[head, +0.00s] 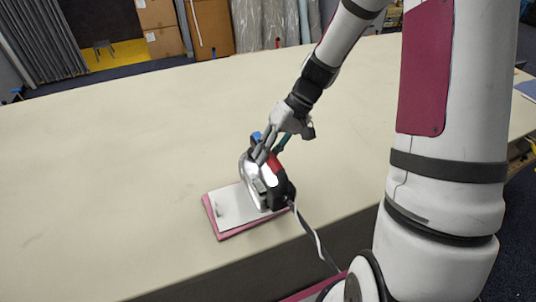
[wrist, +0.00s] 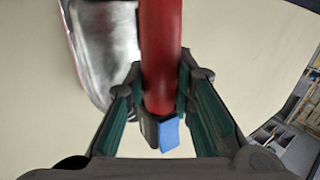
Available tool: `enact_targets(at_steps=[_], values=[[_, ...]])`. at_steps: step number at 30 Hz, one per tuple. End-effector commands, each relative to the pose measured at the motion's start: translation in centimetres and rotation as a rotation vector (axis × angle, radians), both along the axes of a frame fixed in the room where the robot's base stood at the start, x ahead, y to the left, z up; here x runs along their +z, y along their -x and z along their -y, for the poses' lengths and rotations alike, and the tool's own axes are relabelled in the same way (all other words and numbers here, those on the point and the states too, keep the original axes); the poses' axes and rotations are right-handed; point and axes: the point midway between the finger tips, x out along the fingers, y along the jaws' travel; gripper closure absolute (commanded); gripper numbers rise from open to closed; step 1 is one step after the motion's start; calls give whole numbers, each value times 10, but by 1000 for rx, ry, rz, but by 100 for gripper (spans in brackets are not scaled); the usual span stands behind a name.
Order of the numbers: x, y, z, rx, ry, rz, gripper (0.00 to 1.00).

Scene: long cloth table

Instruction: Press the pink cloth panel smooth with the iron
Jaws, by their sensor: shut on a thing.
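The iron (head: 264,184) has a silver metal body, a dark rear end and a red handle. It is steeply tilted at the right part of the pink cloth panel (head: 218,233). A pale flat sheet or plate (head: 232,210) covers most of the panel, leaving pink along its left and front edges. I cannot tell whether the iron touches it. My gripper (head: 268,150) is shut on the iron's handle. In the wrist view, the red handle (wrist: 161,50) runs between my fingers (wrist: 162,85), with the silver body (wrist: 105,55) to its left.
The long cream cloth table (head: 110,165) is clear to the left and behind the panel. Its front edge runs just below the panel. A dark and white cord (head: 314,240) trails from the iron over that edge. Cardboard boxes (head: 160,25) stand beyond the table.

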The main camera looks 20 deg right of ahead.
Motion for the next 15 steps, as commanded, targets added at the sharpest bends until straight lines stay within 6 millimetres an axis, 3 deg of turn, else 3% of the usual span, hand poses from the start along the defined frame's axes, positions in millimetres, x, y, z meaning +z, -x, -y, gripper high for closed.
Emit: enact_targets(at_steps=[5, 15], values=[[4, 0, 0, 0, 0, 4, 100], [34, 0, 0, 2, 1, 6, 100]])
